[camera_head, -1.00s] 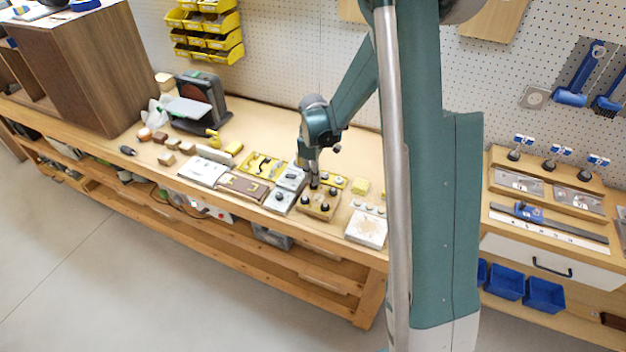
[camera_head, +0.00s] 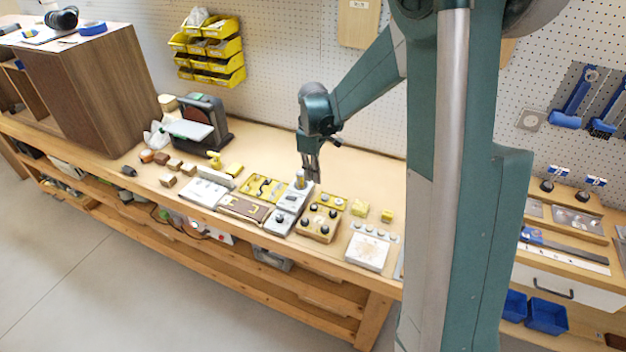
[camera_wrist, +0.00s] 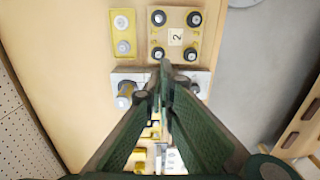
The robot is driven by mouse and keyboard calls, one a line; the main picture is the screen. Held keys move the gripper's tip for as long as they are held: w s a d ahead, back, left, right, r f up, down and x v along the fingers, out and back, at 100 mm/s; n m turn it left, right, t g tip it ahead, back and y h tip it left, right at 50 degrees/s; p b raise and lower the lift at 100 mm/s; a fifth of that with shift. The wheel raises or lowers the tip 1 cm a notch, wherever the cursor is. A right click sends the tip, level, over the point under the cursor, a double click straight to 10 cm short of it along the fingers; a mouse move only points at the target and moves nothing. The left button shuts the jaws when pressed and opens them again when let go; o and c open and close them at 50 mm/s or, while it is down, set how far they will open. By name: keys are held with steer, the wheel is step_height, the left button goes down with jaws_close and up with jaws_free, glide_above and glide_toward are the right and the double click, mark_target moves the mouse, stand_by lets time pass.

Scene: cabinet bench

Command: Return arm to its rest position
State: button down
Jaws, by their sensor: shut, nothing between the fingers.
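My gripper (camera_head: 311,170) is above the workbench in the head view, over the row of small fixtures, with its fingers pointing down. In the wrist view its fingers (camera_wrist: 164,72) come together at the tips with nothing between them. Below it lies a grey metal fixture (camera_head: 283,218) with knobs. Beside it is a wooden board with dark knobs (camera_head: 319,222), which also shows in the wrist view (camera_wrist: 176,36) with a label "2". The fingers overlap part of the grey fixture in the wrist view.
The workbench (camera_head: 370,150) also carries a brown cabinet (camera_head: 95,85) at the left, a sanding machine (camera_head: 205,120) and small blocks. Yellow bins (camera_head: 215,50) hang on the pegboard. A white plate (camera_head: 367,250) lies near the front edge. Air above the fixtures is clear.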

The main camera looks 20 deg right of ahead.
stand_by(0.6)
steer(key=s+a+r+m+t+b, duration=0.1)
steer(key=s+a+r+m+t, duration=0.1)
steer(key=s+r, duration=0.5)
steer(key=s+a+r+m+t+b, duration=0.1)
steer(key=s+a+r+m, duration=0.15)
steer(key=s+r, duration=0.4)
steer(key=s+a+m+t, duration=0.1)
steer(key=s+m+t, duration=0.1)
steer(key=s, duration=0.7)
steer(key=s+a+m+t+b, duration=0.1)
steer(key=s+a+m+t, duration=0.1)
steer(key=s, duration=0.7)
steer(key=shift+a+r, duration=0.25)
steer(key=shift+r, duration=0.1)
steer(key=shift+m, duration=0.25)
stand_by(2.6)
